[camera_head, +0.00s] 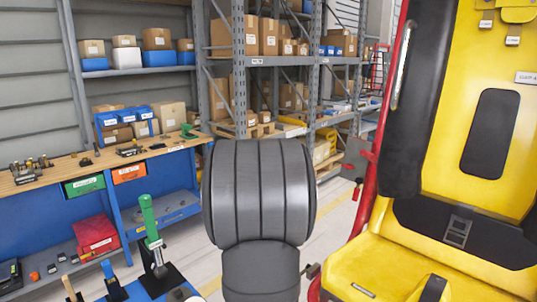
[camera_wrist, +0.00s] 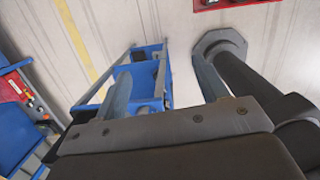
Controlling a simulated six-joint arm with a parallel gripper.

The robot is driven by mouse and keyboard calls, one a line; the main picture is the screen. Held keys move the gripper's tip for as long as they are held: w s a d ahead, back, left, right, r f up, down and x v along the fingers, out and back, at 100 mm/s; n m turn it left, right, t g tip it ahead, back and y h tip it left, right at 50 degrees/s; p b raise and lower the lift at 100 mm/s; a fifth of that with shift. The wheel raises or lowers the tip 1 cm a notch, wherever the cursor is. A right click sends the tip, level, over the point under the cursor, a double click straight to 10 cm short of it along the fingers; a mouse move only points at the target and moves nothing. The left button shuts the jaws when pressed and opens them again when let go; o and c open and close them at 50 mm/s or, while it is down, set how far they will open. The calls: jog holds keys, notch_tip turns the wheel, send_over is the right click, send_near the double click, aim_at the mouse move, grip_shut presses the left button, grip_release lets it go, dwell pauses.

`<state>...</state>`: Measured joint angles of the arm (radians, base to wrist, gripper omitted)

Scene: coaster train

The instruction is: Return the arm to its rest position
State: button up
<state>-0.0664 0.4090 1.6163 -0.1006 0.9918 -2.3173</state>
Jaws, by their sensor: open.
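My gripper (camera_wrist: 163,85) shows in the wrist view with its two grey fingers spread apart. Nothing is between the fingers, and they point down toward the pale floor. A blue-framed stand (camera_wrist: 150,75) shows beyond and below the fingers, apart from them as far as I can tell. In the head view my dark grey ribbed arm link fills the lower middle, and my gripper is not in view there.
A yellow seat (camera_head: 410,262) with a red side bar (camera_head: 372,150) stands close on the right. A green-handled lever (camera_head: 149,215) rises at the lower left. A wooden workbench (camera_head: 65,172) stands left, with storage racks (camera_head: 240,80) behind. Some floor (camera_head: 335,225) is clear.

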jog(key=w+d+m, duration=0.1)
jog(key=d+m, duration=0.1)
jog(key=d, duration=0.5)
jog(key=w+d+m, duration=0.1)
jog(key=d+m, duration=0.2)
jog(key=d, duration=0.4)
jog(key=w+d+m+g, duration=0.1)
jog(key=d+m, duration=0.1)
jog(key=d, duration=0.6)
jog(key=shift+w+r+h, duration=0.15)
jog(key=shift+r+h, duration=0.25)
jog(key=shift+d+m, duration=0.5)
jog(key=shift+d, duration=0.25)
